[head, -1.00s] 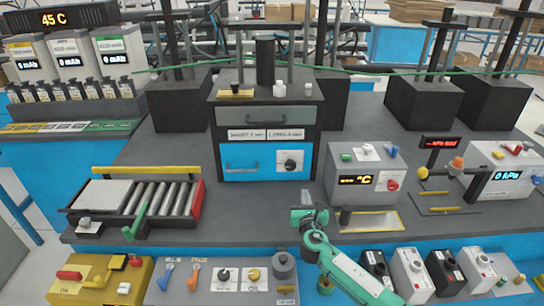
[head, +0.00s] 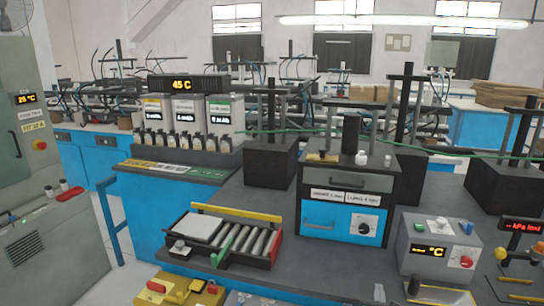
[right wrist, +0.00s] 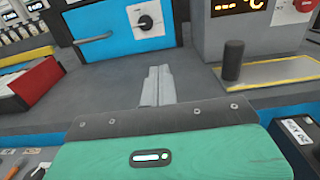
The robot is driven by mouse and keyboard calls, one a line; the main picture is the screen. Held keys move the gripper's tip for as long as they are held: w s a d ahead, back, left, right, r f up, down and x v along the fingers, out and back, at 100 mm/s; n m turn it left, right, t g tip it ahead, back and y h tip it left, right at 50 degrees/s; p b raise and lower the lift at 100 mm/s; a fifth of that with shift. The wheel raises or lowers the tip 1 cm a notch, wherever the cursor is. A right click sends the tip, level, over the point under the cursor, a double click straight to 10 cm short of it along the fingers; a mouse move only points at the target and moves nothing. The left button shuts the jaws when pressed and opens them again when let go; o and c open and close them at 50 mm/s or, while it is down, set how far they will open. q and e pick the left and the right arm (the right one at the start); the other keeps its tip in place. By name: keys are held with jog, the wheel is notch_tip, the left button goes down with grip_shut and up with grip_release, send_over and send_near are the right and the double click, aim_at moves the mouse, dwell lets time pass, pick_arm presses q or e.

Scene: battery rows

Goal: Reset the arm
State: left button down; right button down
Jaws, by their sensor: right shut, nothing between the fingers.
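My right gripper (right wrist: 157,86) shows in the right wrist view as two grey fingers pressed together, with nothing between them. It points over the dark bench top (right wrist: 200,88) toward the blue-fronted drawer unit (right wrist: 120,27) and stays apart from it. In the head view only a small grey part of my right gripper (head: 380,292) shows at the bottom edge, in front of the drawer unit (head: 318,217). The rest of that arm is out of the head view. My left gripper is in neither view.
A roller conveyor (head: 277,250) with a green lever lies left of the drawer unit. A grey temperature box (head: 412,231) stands to its right, with a dark peg (right wrist: 233,60) in front. A grey cabinet (head: 22,150) stands at far left. Bench space before the drawers is clear.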

jog(key=s+a+f+m+g, duration=0.1)
jog(key=s+f+m+g, duration=0.3)
jog(key=s+m, duration=0.55)
jog(key=s+a+f+m+g, duration=0.2)
jog(key=s+f+m+g, duration=0.2)
jog(key=s+m, duration=0.6)
jog(key=s+a+r+m+g+y, duration=0.1)
jog(key=s+a+m+g+y, duration=0.35)
jog(key=s, duration=0.75)
jog(key=s+a+r+m+g+y, duration=0.1)
jog(key=s+m+g, duration=0.1)
jog(key=s+m, duration=0.7)
notch_tip(320, 180, down, 30)
jog(key=s+n, duration=0.2)
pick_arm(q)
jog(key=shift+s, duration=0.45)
pick_arm(e)
jog(key=s+d+f+g, duration=0.1)
jog(key=s+f, duration=0.8)
jog(key=f, duration=0.1)
jog(key=s+d+f+g, duration=0.1)
jog(key=s+d+f, duration=0.1)
jog(key=s+f, duration=0.8)
jog(key=shift+s+d+f+n, duration=0.25)
jog(key=shift+d+f+n, duration=0.05)
jog(key=shift+f, duration=0.35)
jog(key=shift+h, duration=0.25)
